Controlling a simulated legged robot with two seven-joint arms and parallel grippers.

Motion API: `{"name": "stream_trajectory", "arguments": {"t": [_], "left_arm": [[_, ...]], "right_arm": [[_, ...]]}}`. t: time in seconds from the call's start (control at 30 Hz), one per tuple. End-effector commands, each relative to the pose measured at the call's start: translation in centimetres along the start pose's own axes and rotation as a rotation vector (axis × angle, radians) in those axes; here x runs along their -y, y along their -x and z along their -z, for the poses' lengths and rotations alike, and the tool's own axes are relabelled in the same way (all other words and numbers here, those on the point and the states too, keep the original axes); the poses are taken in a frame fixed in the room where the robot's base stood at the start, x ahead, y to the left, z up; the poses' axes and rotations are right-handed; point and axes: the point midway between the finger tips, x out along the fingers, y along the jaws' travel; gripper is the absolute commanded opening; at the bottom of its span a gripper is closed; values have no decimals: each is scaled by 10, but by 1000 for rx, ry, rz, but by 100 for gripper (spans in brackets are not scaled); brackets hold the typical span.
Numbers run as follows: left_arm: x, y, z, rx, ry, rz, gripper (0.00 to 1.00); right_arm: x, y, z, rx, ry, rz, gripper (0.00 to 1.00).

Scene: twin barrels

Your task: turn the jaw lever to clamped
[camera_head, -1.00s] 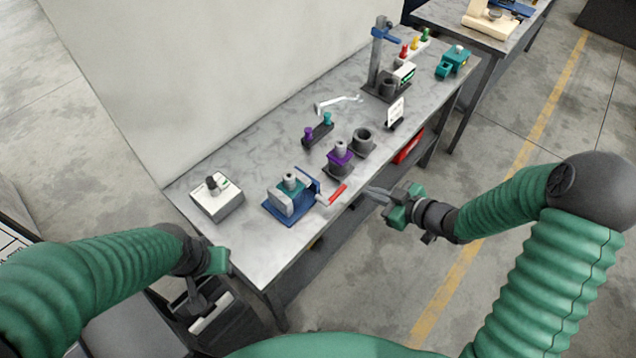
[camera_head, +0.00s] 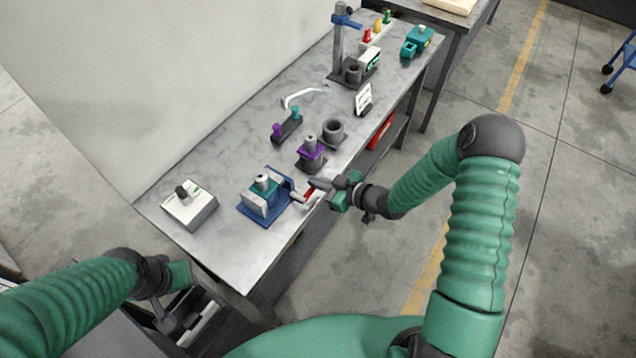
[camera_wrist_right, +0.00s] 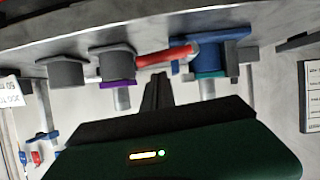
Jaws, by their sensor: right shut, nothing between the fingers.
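The blue vise (camera_head: 262,197) sits near the front edge of the bench and holds a teal part with a light cylinder on top. Its lever with the red handle (camera_head: 309,192) points right, toward the bench edge. My right gripper (camera_head: 317,184) is shut and empty, its fingertips close to the red handle; I cannot tell whether they touch. In the right wrist view the red handle (camera_wrist_right: 166,55) lies just beyond the fingers (camera_wrist_right: 157,90), with the blue vise (camera_wrist_right: 212,46) to its right. My left gripper (camera_head: 170,285) is low at the left, off the bench; its fingers are unclear.
A white switch box (camera_head: 189,206) stands left of the vise. A purple-collared fixture (camera_head: 311,151) and a dark cup (camera_head: 333,133) stand behind it to the right. A small sign (camera_head: 363,99) and a post stand (camera_head: 340,55) are farther back.

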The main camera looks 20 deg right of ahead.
Motion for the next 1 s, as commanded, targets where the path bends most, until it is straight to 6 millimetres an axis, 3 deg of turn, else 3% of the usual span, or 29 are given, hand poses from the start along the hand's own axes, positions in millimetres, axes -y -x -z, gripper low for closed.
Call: {"name": "stream_trajectory", "arguments": {"t": [0.13,0.43,0.6,0.87,1.0], "left_arm": [[0,2,0,0,0,0,36],[0,1,0,0,0,0,36],[0,-11,-3,0,0,0,36],[0,-8,-2,0,0,0,36],[0,2,0,0,0,0,36]], "right_arm": [[0,-2,-10,1,0,-1,0],[0,-3,-12,1,2,0,0],[-1,-7,-25,1,3,1,0],[-2,-5,-23,4,1,0,0],[-3,-6,-8,4,2,0,0]]}}
